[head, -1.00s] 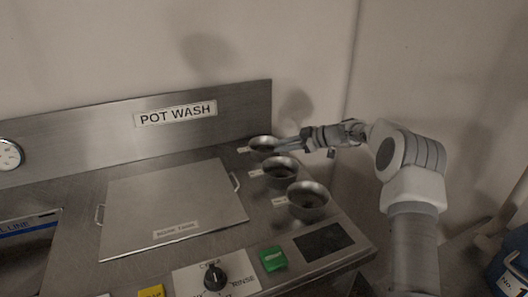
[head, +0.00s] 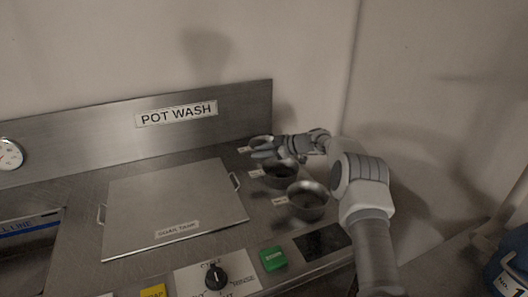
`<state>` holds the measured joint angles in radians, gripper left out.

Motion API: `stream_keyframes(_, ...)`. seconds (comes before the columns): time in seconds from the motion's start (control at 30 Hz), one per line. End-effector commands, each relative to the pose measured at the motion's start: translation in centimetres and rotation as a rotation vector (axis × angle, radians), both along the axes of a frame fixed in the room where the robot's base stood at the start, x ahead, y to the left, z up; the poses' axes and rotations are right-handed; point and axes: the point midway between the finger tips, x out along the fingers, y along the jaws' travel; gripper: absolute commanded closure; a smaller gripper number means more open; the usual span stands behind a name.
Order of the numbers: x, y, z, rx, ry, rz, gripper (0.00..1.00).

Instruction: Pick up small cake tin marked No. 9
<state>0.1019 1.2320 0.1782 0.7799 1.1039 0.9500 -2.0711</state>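Three round metal tins stand in a row at the right of the pot wash counter: a back tin (head: 261,141), a middle tin (head: 281,175) and a front tin (head: 307,202). Each has a small tag to its left, too small to read, so I cannot tell which is No. 9. My gripper (head: 262,153) reaches in from the right, at the back tin and over the gap before the middle tin. It hides part of the back tin. I cannot tell whether its fingers are open or touch the rim.
A flat soak tank lid (head: 172,205) with side handles lies left of the tins. A control knob (head: 215,277) and a green button (head: 273,258) are at the front. A marked backsplash (head: 190,112) rises behind. A blue container (head: 507,262) stands at lower right.

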Motion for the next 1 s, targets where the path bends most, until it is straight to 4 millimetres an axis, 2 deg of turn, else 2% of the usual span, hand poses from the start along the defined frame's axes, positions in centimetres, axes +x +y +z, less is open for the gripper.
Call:
stream_keyframes(0.07,0.00,-0.02,0.01,0.000,0.000,0.000,0.70)
stream_keyframes(0.1,0.00,-0.03,0.02,0.000,0.000,0.000,0.73)
stream_keyframes(0.23,-0.01,-0.02,0.01,0.000,0.000,0.000,0.97)
stream_keyframes(0.27,-0.01,-0.02,0.02,0.000,0.000,0.000,1.00)
stream_keyframes(1.0,-0.01,-0.04,0.06,0.000,-0.001,0.000,1.00)
